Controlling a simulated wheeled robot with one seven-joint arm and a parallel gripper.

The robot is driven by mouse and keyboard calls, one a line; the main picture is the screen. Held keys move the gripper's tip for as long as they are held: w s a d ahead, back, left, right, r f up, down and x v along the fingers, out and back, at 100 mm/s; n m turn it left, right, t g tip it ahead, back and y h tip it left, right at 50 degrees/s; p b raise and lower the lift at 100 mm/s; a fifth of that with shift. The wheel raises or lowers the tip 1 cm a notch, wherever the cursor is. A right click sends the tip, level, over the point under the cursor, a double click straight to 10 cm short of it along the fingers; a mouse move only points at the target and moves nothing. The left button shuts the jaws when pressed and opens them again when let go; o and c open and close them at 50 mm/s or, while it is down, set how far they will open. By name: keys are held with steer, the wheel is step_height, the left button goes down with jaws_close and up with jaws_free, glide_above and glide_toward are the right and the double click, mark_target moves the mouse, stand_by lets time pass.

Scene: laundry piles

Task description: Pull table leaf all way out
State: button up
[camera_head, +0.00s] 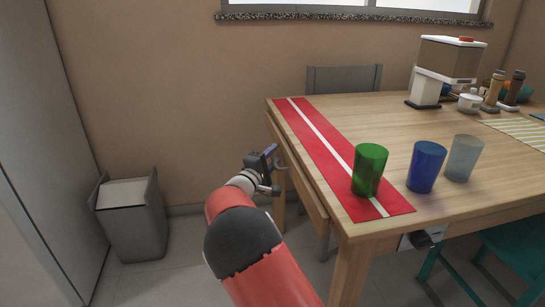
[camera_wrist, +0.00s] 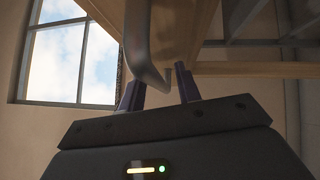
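The wooden table (camera_head: 462,110) stands at right in the head view. Its leaf (camera_head: 308,196) shows as a narrow wooden strip along the left edge, just below the tabletop. A curved grey handle (camera_head: 284,165) sticks out from the leaf; it is large in the wrist view (camera_wrist: 140,45), below the wood underside (camera_wrist: 182,30). My gripper (camera_head: 270,156) is at the handle. In the wrist view its two purple fingertips (camera_wrist: 160,88) are apart, with the bent handle bar between them and gaps visible. I cannot tell whether either finger touches the bar.
A red runner (camera_head: 318,140) lies along the table's left side, with a green cup (camera_head: 369,170) on it. A blue cup (camera_head: 426,167) and a grey cup (camera_head: 463,158) stand beside it. A grey bin (camera_head: 136,235) stands at left; floor is free between it and the table.

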jaws_close()
steer(key=shift+a, duration=0.1)
stand_by(0.3)
